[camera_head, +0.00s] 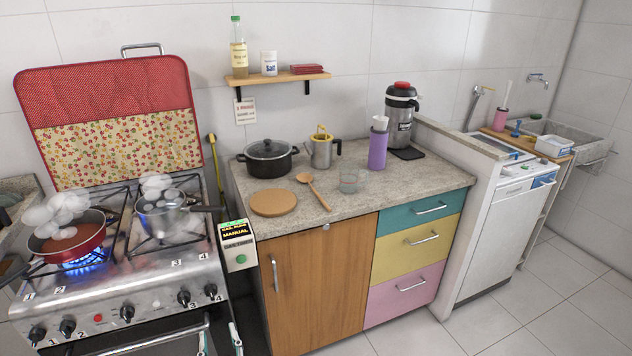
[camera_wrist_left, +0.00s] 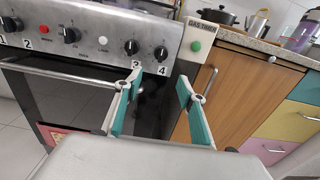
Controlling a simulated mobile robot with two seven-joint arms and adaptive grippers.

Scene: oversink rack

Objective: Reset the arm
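My left gripper (camera_head: 219,340) shows at the bottom edge of the head view, low in front of the stove and the cabinet. In the left wrist view my left gripper (camera_wrist_left: 158,80) has its two teal-lined fingers spread apart, with nothing between them. The fingers point toward the stove's oven front (camera_wrist_left: 80,95) and the wooden cabinet door (camera_wrist_left: 228,95), and look apart from both. The rest of the left arm is out of the head view. My right gripper and arm are in neither view.
The stove has a red pan (camera_head: 68,245) over a lit blue flame and a steaming saucepan (camera_head: 163,217). A gas timer (camera_head: 237,245) stands between stove and counter. A black pot (camera_head: 268,160), wooden board (camera_head: 273,203) and spoon (camera_head: 315,192) are on the counter. The right floor (camera_head: 520,310) is clear.

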